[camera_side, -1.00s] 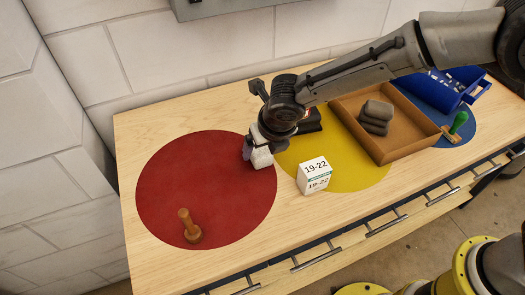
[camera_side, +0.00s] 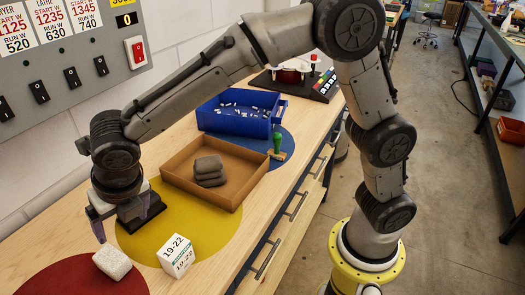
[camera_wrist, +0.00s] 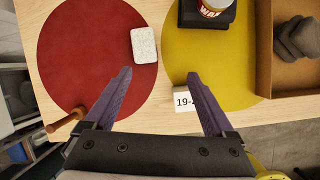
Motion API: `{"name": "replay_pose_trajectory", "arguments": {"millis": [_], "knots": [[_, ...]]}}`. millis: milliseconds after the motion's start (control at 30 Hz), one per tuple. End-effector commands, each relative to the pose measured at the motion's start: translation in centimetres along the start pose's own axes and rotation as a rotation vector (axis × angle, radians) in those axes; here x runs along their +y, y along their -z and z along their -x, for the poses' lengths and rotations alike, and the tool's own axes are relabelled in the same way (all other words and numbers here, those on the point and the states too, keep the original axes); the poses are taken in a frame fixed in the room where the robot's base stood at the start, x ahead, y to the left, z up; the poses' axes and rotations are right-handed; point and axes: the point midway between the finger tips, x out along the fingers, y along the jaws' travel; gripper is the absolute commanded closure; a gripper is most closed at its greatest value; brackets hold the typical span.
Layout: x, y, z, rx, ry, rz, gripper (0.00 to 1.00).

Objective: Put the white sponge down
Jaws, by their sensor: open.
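The white sponge (camera_side: 112,263) is a speckled white block lying flat at the edge of the red circle (camera_side: 70,281). In the wrist view the sponge (camera_wrist: 143,45) rests at the right side of the red circle (camera_wrist: 95,40). My gripper (camera_side: 125,222) is open and empty, above the bench and apart from the sponge.
A white box marked 19-22 (camera_side: 177,256) stands on the yellow circle (camera_side: 205,228) near the front. A brown tray (camera_side: 217,173) holds grey stones (camera_side: 208,170). Behind are a blue bin (camera_side: 240,115) and a green-handled stamp (camera_side: 277,146).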

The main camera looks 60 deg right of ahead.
Motion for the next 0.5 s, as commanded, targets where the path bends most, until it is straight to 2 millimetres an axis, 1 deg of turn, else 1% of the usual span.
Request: {"name": "replay_pose_trajectory", "arguments": {"millis": [33,67,100,167,200,233,267,300,367,400,467,500], "knots": [[-2.3,-0.9,1.6,-0.005,-0.003,-0.136,0.11],[-3.7,-1.2,2.4,-0.006,-0.003,-0.233,0.11],[-5.8,-1.6,3.7,-0.006,-0.004,-0.376,0.11],[-9.1,-1.8,5.5,-0.007,-0.005,-0.603,0.11],[-11.2,-1.6,6.6,-0.007,-0.007,-0.754,0.11],[-12.8,-1.4,7.4,-0.007,-0.008,-0.867,0.11],[-14.3,-1.2,8.2,-0.009,-0.010,-0.980,0.11],[-16.3,-0.6,9.2,-0.009,-0.013,-1.131,0.11],[-19.0,0.4,10.5,-0.010,-0.019,-1.356,0.11],[-20.7,1.2,11.3,-0.012,-0.026,-1.505,0.11],[-23.1,2.7,12.4,-0.013,-0.037,-1.728,0.11],[-24.6,3.8,13.0,-0.013,-0.046,-1.877,0.11]]}}
